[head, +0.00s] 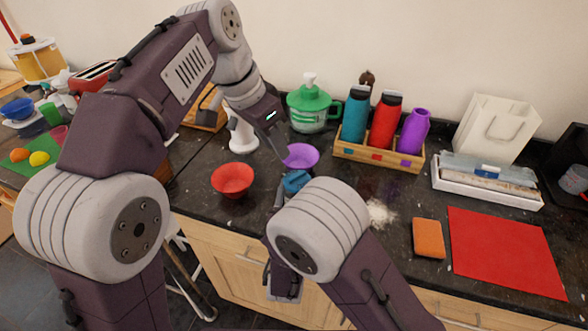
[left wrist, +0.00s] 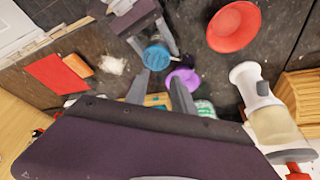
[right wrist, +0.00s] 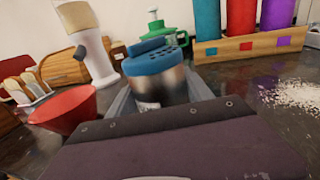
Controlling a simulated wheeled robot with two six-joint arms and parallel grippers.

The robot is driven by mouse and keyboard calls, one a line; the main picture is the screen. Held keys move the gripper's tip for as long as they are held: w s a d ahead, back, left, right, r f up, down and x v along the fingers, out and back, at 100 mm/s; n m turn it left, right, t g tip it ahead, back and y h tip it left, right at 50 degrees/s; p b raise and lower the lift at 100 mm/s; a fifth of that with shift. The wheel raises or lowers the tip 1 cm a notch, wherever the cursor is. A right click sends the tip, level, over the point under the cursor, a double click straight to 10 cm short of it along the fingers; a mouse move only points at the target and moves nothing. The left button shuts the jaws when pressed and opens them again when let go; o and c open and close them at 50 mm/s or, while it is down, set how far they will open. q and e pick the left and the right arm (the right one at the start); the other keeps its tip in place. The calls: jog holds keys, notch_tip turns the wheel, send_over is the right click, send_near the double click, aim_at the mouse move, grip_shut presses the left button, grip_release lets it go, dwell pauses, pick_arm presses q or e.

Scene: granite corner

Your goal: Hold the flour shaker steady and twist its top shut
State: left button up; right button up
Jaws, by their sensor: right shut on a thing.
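The flour shaker has a metal body (right wrist: 160,88) and a blue top (right wrist: 152,62) with dark holes; a second blue piece rises at its back edge. The blue top also shows in the head view (head: 296,182) and in the left wrist view (left wrist: 157,56). My right gripper (right wrist: 160,100) is shut around the shaker's body and the shaker looks upright. My left gripper (left wrist: 160,88) is open and empty; its fingers point toward the blue top and are apart from it. In the head view my right forearm hides much of the shaker.
A red bowl (head: 232,180) and a purple bowl (head: 301,154) stand close to the shaker. Behind are a green-lidded jug (head: 313,112) and a wooden rack (head: 375,154) with bottles. Spilled flour (head: 380,213), an orange sponge (head: 429,238) and a red mat (head: 500,250) lie to the right.

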aim_at(297, 175)
pick_arm(q)
jog(key=x, duration=0.7)
jog(key=d+x, duration=0.1)
jog(key=x, duration=0.2)
jog(key=shift+s, duration=0.1)
grip_shut()
